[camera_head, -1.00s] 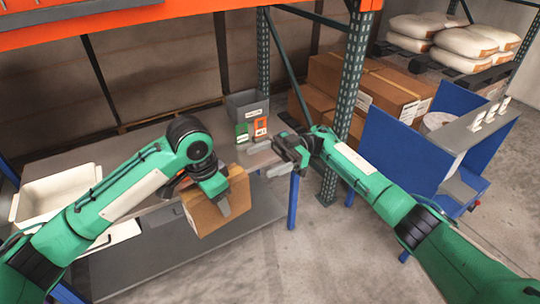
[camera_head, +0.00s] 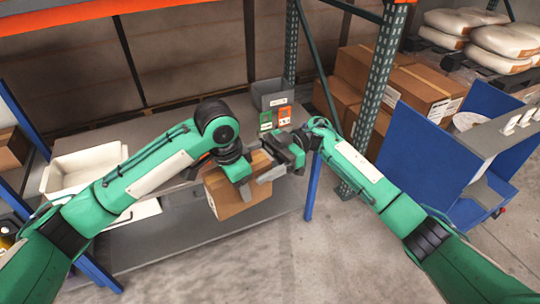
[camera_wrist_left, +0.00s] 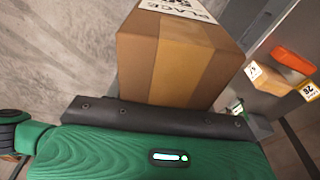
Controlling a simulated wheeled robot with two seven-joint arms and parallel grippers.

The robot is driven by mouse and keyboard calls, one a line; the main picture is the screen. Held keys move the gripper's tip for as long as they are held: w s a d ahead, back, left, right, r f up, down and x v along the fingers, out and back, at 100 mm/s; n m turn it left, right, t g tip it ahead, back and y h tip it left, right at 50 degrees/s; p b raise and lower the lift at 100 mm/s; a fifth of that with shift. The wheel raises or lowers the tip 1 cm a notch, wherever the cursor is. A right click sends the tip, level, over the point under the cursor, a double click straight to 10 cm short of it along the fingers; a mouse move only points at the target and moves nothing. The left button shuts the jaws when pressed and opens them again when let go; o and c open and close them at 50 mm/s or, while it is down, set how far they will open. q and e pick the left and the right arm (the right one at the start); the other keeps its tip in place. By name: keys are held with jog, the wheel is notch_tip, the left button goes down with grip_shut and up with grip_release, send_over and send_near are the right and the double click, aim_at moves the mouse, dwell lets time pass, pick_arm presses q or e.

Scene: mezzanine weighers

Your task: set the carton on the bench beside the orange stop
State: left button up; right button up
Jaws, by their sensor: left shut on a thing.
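The brown carton (camera_head: 232,202) is held at the front edge of the grey bench (camera_head: 140,136), over the lower shelf. My left gripper (camera_head: 243,187) is shut on it. In the left wrist view the carton (camera_wrist_left: 165,60) rises from the dark gripper edge, a white label on its top. My right gripper (camera_head: 272,174) is just right of the carton; I cannot tell whether it touches or how far its fingers are apart. An orange bar (camera_wrist_left: 293,60), perhaps the orange stop, lies on the bench in the left wrist view, beyond the carton to the right.
A white tray (camera_head: 62,184) sits on the bench's left. A grey bin (camera_head: 270,88) with green (camera_head: 266,122) and orange (camera_head: 285,115) cards stands at the bench's right end. A rack post (camera_head: 380,90) and blue cart (camera_head: 425,140) are to the right.

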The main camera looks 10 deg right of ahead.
jog(key=shift+s+a, duration=0.2)
jog(key=shift+a, duration=0.15)
jog(key=shift+c, duration=0.4)
jog(key=c, duration=1.1)
pick_arm(q)
jog(key=o, duration=1.5)
pick_arm(e)
jog(key=shift+r, duration=0.1)
jog(key=shift+c, duration=1)
pick_arm(q)
jog(key=shift+r, duration=0.1)
